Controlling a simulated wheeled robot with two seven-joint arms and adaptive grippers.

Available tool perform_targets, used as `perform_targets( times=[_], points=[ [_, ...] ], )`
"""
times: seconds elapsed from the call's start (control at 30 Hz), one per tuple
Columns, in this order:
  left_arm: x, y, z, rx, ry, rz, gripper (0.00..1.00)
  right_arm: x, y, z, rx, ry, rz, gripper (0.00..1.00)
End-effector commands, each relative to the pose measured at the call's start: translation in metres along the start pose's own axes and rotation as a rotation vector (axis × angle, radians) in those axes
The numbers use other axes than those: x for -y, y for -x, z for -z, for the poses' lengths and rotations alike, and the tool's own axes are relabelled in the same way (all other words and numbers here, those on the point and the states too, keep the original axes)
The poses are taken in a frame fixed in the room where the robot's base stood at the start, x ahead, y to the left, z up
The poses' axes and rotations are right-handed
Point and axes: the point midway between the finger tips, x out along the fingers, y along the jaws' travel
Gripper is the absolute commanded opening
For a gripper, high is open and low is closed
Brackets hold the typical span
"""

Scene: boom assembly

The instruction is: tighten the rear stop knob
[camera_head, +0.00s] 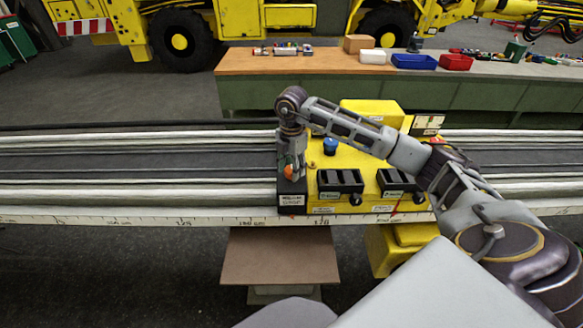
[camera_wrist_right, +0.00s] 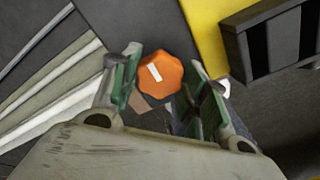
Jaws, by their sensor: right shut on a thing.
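The orange knob (camera_wrist_right: 160,77) has a lobed rim and a white mark on top. In the right wrist view it sits between the green-padded fingers of my right gripper (camera_wrist_right: 165,88), which is shut on it. In the head view my right gripper (camera_head: 291,170) points down at the left end of the yellow carriage (camera_head: 350,160), and orange (camera_head: 289,172) shows at its fingertips. The fingers partly hide the knob there. My left gripper is not in view.
The carriage sits on a long rail (camera_head: 140,165) with a ruler (camera_head: 120,220) along its front. A blue knob (camera_head: 330,146) and black holders (camera_head: 340,181) are close to my right gripper. A workbench (camera_head: 350,64) with bins stands behind.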

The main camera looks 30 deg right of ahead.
Motion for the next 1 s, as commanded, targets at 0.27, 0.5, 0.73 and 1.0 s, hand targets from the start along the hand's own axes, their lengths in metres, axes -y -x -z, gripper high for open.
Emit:
perform_targets(
  times=[0.27, 0.5, 0.73, 1.0],
  points=[
    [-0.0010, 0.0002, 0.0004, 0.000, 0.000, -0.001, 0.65, -0.0009, 0.0018, -0.0013, 0.002, -0.014, -0.004, 0.21],
    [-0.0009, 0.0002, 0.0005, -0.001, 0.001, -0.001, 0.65, -0.0009, 0.0018, -0.0012, 0.001, -0.014, -0.004, 0.53],
    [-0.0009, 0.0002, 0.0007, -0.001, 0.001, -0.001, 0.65, -0.0004, 0.0008, -0.0006, 0.001, -0.012, -0.002, 0.67],
    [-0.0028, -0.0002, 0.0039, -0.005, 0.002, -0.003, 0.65, -0.0003, 0.0015, -0.0002, 0.000, -0.010, -0.001, 0.67]
  ],
)
